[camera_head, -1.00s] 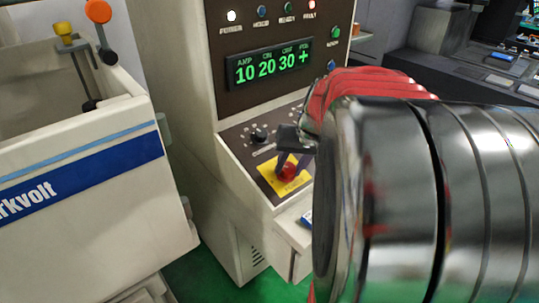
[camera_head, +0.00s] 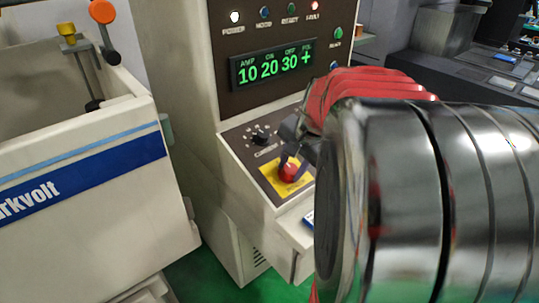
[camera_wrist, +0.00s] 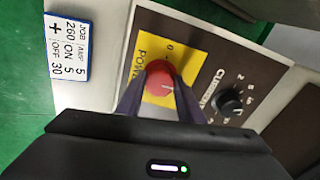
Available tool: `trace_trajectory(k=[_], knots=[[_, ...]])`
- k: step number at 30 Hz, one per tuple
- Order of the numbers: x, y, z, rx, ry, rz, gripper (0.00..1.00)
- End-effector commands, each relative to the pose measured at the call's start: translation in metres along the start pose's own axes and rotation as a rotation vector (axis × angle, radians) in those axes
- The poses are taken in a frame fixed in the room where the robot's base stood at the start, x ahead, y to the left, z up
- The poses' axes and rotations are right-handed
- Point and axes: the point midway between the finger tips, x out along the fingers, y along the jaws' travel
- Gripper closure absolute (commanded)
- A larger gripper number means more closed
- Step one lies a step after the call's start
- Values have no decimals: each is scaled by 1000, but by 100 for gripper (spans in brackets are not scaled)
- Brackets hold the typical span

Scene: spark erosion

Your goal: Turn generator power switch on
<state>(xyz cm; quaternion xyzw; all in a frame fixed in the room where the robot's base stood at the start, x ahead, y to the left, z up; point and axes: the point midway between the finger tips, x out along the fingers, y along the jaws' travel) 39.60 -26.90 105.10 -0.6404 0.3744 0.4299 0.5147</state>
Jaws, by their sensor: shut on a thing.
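The generator power switch (camera_wrist: 159,78) is a round red knob on a yellow plate (camera_wrist: 188,52) with "POWER" lettering and a "0" mark. In the head view the red knob (camera_head: 289,172) sits on the generator's sloped panel. My gripper (camera_wrist: 160,90) has its two dark fingers on either side of the knob, shut on it. A short pale line shows on the knob's face, pointing away from the "0". The fingers hide part of the plate, so any other position mark cannot be seen. In the head view my gripper (camera_head: 291,155) reaches down to the knob.
A black current knob (camera_wrist: 230,101) sits beside the yellow plate. A job card (camera_wrist: 68,48) lies on the ledge on the other side. Above, a display (camera_head: 270,65) reads 10, 20, 30, +. A white tank (camera_head: 90,190) stands at left.

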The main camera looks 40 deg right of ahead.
Motion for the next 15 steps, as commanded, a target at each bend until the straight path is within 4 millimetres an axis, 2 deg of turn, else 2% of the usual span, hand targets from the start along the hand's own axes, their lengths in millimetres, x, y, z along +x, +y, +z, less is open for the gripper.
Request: trace_trajectory(k=[14,15], knots=[[0,0,-1,24,3,0,88],[0,0,-1,24,3,0,65]])
